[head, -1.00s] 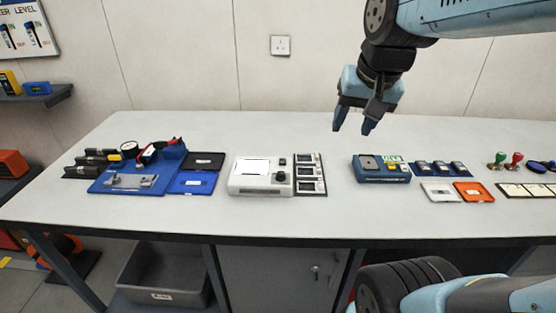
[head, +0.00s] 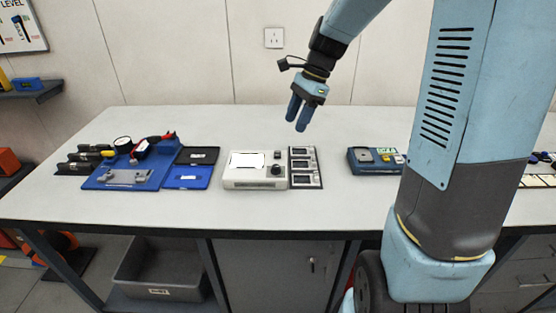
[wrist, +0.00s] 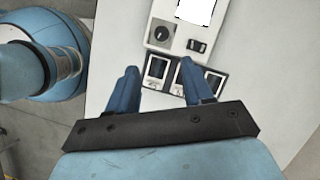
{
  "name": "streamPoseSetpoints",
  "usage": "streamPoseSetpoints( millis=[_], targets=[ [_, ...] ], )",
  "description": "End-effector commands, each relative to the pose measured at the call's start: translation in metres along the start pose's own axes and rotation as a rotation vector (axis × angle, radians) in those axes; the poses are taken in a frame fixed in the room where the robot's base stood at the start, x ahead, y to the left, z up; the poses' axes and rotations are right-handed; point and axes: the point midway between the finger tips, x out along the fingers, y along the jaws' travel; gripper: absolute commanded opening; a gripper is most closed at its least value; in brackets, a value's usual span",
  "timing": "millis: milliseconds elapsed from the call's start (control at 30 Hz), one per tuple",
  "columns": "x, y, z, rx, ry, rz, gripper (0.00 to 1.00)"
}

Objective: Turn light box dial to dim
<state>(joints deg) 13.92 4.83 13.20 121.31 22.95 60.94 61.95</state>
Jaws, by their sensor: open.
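The light box (head: 240,183) is a white unit with a bright top panel, standing near the middle of the bench. Its black dial (head: 276,170) is at the front right of its top, beside a small black switch. In the wrist view the light box (wrist: 180,42) is at the top, with the round dial (wrist: 162,33) left of the rocker switch (wrist: 197,45). The dial's exact setting is too small to read. My gripper (head: 299,122) is open and empty, above the bench behind and to the right of the light box, apart from it. It also shows in the wrist view (wrist: 158,80).
A dark panel with several framed cards (head: 305,167) stands right beside the light box. A blue device (head: 375,160) is farther right, partly near my arm. A blue tray with tools (head: 125,178) is to the left. Bare bench lies behind the light box.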

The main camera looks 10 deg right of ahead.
Motion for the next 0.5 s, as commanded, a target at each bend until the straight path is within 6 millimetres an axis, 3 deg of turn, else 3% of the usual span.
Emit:
streamPoseSetpoints(
  millis=[267,500],
  targets=[
    [0.017,-0.005,-0.001,0.036,-0.019,0.011,0.51],
    [0.057,-0.004,-0.001,0.034,-0.019,0.012,0.51]
  ],
)
